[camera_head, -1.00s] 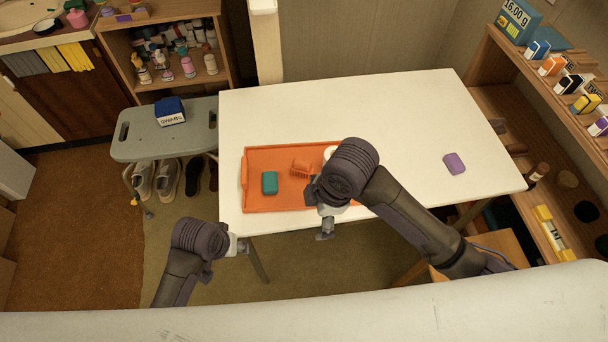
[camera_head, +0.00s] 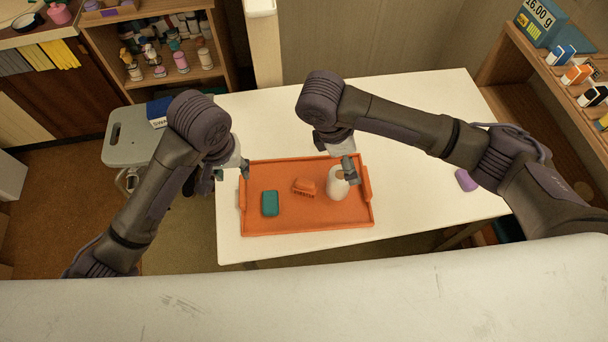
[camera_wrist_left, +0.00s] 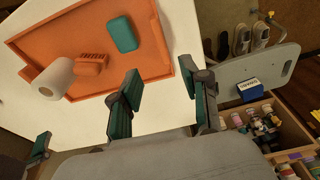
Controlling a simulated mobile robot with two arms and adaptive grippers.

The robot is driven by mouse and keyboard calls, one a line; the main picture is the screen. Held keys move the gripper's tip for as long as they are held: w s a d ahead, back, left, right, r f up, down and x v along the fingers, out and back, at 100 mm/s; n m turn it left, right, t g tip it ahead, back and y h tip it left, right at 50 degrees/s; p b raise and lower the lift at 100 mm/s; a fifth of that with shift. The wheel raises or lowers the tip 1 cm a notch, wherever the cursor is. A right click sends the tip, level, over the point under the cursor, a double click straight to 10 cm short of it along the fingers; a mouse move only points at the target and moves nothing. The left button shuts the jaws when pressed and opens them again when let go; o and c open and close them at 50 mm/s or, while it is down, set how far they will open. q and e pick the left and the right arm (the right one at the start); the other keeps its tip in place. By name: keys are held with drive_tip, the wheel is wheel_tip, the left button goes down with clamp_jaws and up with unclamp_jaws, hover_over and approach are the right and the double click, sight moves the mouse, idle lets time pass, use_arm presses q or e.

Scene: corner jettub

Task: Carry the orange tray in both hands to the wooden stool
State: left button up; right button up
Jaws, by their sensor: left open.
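The orange tray (camera_head: 300,224) lies on the white table near its front edge, with raised handles at its left and right ends. It holds a teal block (camera_head: 270,203), an orange brush-like item (camera_head: 304,187) and a white roll (camera_head: 336,188). My left gripper (camera_head: 241,171) is open and empty by the tray's back left corner. In the left wrist view its fingers (camera_wrist_left: 160,88) are spread just outside the tray's end wall. My right gripper (camera_head: 349,168) is over the tray's back right part, by the roll; its opening is unclear. I cannot make out the wooden stool for certain.
The white table (camera_head: 420,110) has free room behind the tray. A purple block (camera_head: 466,180) lies at its right. A grey plastic bench (camera_head: 125,140) with a blue box (camera_head: 157,112) stands at the left. Shelves (camera_head: 570,110) border the right side.

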sight(242, 189)
drive_tip(key=shift+w+d, duration=0.3)
drive_tip(key=shift+w, duration=0.25)
drive_tip(key=shift+s+r, duration=0.45)
drive_tip(key=shift+s, duration=0.25)
drive_tip(key=shift+f, duration=0.35)
use_arm(q)
drive_tip(key=f, duration=0.4)
drive_tip(key=w+f, duration=0.1)
drive_tip(key=f, duration=0.7)
drive_tip(key=shift+w+f, duration=0.4)
use_arm(e)
drive_tip(key=x, duration=1.3)
drive_tip(key=shift+w+d+f, duration=0.1)
drive_tip(key=shift+w+d, duration=0.05)
drive_tip(key=shift+d, duration=0.15)
use_arm(q)
drive_tip(key=shift+c, duration=0.2)
use_arm(e)
drive_tip(key=shift+c, duration=0.2)
use_arm(q)
drive_tip(key=c, duration=0.8)
use_arm(e)
drive_tip(key=c, duration=0.8)
use_arm(q)
clamp_jaws()
use_arm(e)
drive_tip(key=c, duration=0.4)
